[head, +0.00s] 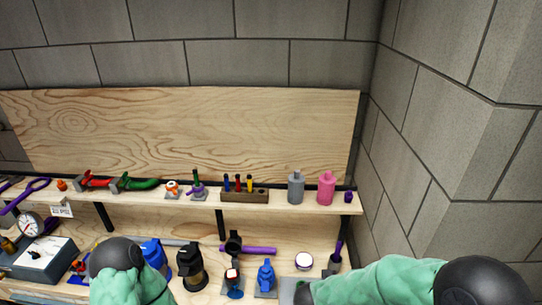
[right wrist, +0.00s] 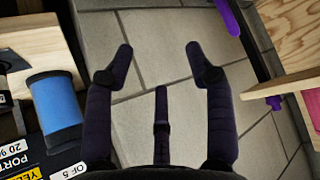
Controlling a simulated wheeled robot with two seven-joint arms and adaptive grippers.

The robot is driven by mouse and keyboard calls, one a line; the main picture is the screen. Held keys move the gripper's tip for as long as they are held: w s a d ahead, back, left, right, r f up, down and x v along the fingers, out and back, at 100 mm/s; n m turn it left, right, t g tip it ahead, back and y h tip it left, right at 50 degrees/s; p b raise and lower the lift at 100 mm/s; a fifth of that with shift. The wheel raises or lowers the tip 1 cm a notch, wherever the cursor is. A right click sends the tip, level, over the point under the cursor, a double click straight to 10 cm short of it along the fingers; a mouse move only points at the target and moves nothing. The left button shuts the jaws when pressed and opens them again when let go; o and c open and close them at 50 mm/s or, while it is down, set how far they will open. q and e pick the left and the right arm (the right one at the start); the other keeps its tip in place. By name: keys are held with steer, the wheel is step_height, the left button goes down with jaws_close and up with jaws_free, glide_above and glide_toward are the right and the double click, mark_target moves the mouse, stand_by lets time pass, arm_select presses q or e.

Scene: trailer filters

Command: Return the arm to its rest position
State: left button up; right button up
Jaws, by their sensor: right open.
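My right arm (head: 390,282) and my left arm (head: 125,278), both in green covering, come in along the bottom of the head view. Their grippers do not show there. In the right wrist view my right gripper (right wrist: 158,60) has its dark fingers spread wide with nothing between them. Grey tiles show behind the fingers. My left gripper is not seen in either view.
Tools and filters stand on the bench below. A blue cylinder (right wrist: 54,100) is left of my right gripper. A grey block wall (head: 440,130) stands at right.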

step_height(320, 180, down, 16)
steer(key=s+a+n+g+y, duration=0.1)
steer(key=s+a+n+y, duration=0.15)
steer(key=y, duration=0.25)
steer(key=s+a+f+n+g+y+b, duration=0.2)
steer(key=s+a+f, duration=0.1)
steer(key=s+f, duration=0.3)
steer(key=s+a+f+n+g+y+b, duration=0.1)
steer(key=s+a+f+n+g+y, duration=0.1)
steer(key=s+f, duration=0.4)
steer(key=shift+s+a+g+y+b, duration=0.4)
steer(key=shift+s+a+y, duration=0.1)
steer(key=shift+s+a, duration=0.75)
steer(key=shift+f, duration=0.1)
